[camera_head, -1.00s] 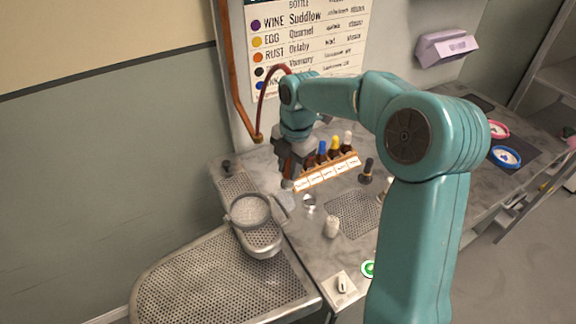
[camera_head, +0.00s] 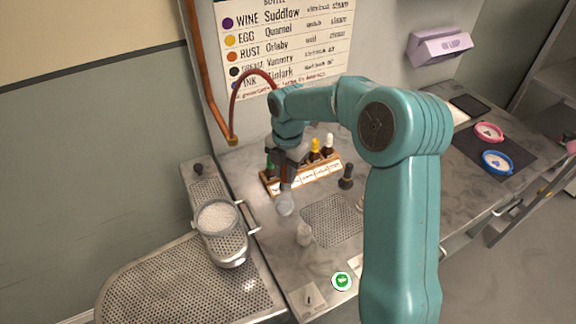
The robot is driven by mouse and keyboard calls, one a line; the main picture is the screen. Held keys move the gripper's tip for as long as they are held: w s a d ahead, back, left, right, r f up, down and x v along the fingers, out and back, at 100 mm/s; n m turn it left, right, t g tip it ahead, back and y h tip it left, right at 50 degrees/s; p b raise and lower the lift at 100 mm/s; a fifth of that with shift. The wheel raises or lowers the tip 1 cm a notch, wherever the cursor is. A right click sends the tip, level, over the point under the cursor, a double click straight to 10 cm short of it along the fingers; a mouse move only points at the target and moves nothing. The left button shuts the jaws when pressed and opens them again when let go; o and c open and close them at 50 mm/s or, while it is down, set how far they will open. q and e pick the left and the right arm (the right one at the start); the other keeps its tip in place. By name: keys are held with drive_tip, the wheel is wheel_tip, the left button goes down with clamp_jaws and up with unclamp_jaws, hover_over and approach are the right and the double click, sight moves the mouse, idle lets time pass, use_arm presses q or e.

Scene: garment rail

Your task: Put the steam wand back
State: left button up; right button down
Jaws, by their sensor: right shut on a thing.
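My right gripper (camera_head: 287,165) is over the left end of the bottle rack, shut on the steam wand (camera_head: 285,203). The wand points down, its pale grey head low over the grey worktop; I cannot tell whether it touches. A dark red hose (camera_head: 243,78) arches from the copper pipe (camera_head: 196,70) on the wall to behind my right wrist. My right arm comes in from the lower right and hides part of the worktop. No empty holder for the wand can be made out clearly. My left gripper is out of view.
The bottle rack (camera_head: 318,177) with labelled dropper bottles stands close behind the wand. A dark upright piece (camera_head: 346,177), a perforated plate (camera_head: 331,219) and a small whitish bottle (camera_head: 304,234) are to its right and front. A round mesh-topped pan (camera_head: 217,217) sits left, above the perforated ironing board (camera_head: 190,280).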

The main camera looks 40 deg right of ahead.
sight(284, 181)
drive_tip(key=shift+f, duration=0.3)
drive_tip(key=shift+a+f, duration=0.4)
wheel_tip(284, 181, down, 2)
drive_tip(key=shift+d+f+b, duration=0.1)
drive_tip(key=shift+b, duration=1)
drive_tip(key=shift+w+f+b, duration=0.1)
drive_tip(key=shift+f+b, duration=0.7)
drive_tip(key=shift+f, duration=0.25)
